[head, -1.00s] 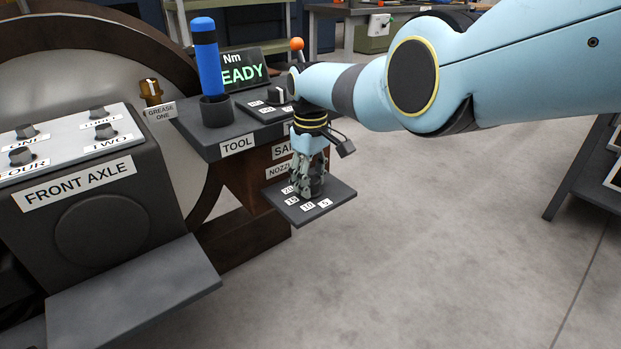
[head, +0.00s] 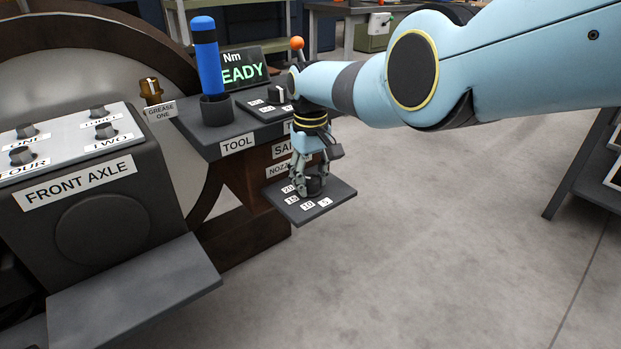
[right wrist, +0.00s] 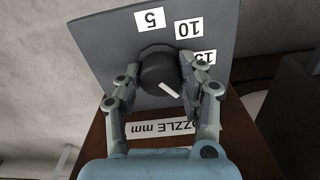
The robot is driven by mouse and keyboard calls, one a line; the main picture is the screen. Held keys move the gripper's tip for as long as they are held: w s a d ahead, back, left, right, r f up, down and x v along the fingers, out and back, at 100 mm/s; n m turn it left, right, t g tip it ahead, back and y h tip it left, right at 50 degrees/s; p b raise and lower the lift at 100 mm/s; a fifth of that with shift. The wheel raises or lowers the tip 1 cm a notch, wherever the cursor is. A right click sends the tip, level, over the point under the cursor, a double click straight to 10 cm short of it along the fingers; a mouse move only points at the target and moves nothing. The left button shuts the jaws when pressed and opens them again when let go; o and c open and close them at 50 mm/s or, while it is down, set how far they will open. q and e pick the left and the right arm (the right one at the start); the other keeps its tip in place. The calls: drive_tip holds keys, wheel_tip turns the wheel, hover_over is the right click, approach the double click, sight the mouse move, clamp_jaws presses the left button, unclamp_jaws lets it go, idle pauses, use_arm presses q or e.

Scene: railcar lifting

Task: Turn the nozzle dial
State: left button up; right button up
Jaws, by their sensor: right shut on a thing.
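The nozzle dial is a dark round knob on a grey plate (head: 335,203) that carries white number labels. In the right wrist view the dial (right wrist: 158,68) sits between my fingers, with a white pointer mark (right wrist: 170,90) on it. Labels 5 (right wrist: 149,19), 10 (right wrist: 188,28) and a partly covered 15 (right wrist: 203,57) lie around its far and right sides. My right gripper (head: 312,186) points down and is shut on the dial; it also shows in the right wrist view (right wrist: 166,75). My left gripper is not in view.
A TOOL shelf (head: 215,148) with a blue-handled tool (head: 208,58) and a lit display (head: 243,70) stands just behind and left of the plate. The FRONT AXLE box (head: 100,215) is at left. The floor at right (head: 450,230) is clear.

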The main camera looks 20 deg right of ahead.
sight(310, 178)
drive_tip(key=o, duration=1.1)
drive_tip(key=shift+o, duration=0.2)
wheel_tip(310, 178, up, 12)
